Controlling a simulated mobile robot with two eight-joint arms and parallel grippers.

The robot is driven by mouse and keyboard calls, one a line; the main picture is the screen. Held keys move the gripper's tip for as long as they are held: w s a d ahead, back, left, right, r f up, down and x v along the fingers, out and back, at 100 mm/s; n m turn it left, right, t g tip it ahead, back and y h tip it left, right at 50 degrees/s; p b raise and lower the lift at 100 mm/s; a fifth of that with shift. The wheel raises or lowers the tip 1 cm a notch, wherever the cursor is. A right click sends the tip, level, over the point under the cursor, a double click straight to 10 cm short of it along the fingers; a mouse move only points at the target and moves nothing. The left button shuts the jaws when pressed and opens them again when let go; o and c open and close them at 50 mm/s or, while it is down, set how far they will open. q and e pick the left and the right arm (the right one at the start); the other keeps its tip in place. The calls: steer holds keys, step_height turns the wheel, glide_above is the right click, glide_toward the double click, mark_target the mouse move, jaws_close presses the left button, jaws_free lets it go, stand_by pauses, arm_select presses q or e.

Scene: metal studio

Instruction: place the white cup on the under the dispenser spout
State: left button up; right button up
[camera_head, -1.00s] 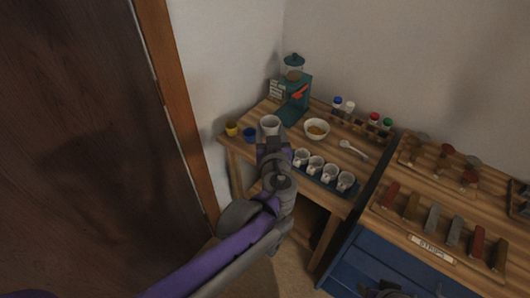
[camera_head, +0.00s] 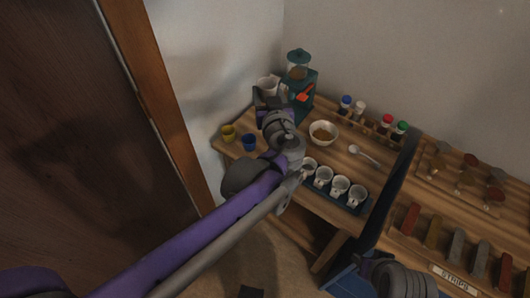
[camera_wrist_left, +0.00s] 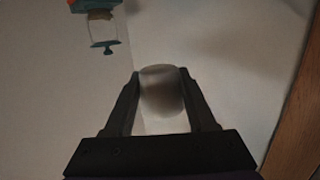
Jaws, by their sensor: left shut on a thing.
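My left gripper (camera_head: 268,98) is shut on the white cup (camera_head: 266,86) and holds it up at the back left of the wooden table. In the left wrist view the cup (camera_wrist_left: 162,92) sits between the two fingers. The teal dispenser (camera_head: 300,82), with a clear jar on top, stands just right of the cup. Part of it shows upside down in the left wrist view (camera_wrist_left: 101,26). The arm hides the dispenser's lower part, and I cannot make out the spout. A dark part that looks like my right gripper (camera_head: 392,195) shows at lower right; its fingers cannot be told apart.
A yellow cup (camera_head: 228,133) and a blue cup (camera_head: 249,142) stand at the table's left. A bowl (camera_head: 323,133), a spoon (camera_head: 364,153), several white cups on a dark tray (camera_head: 325,193) and a rack of coloured-cap jars (camera_head: 372,122) lie to the right.

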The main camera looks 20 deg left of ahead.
arm_select(q)
steer(key=shift+s, duration=0.2)
step_height(320, 180, down, 28)
steer(key=b, duration=0.6)
steer(key=shift+w+r+b, duration=0.1)
steer(key=shift+r+b, duration=0.15)
steer(key=shift+b, duration=0.05)
steer(key=shift+f, duration=0.1)
steer(key=shift+f, duration=0.15)
steer(key=o, duration=1.3)
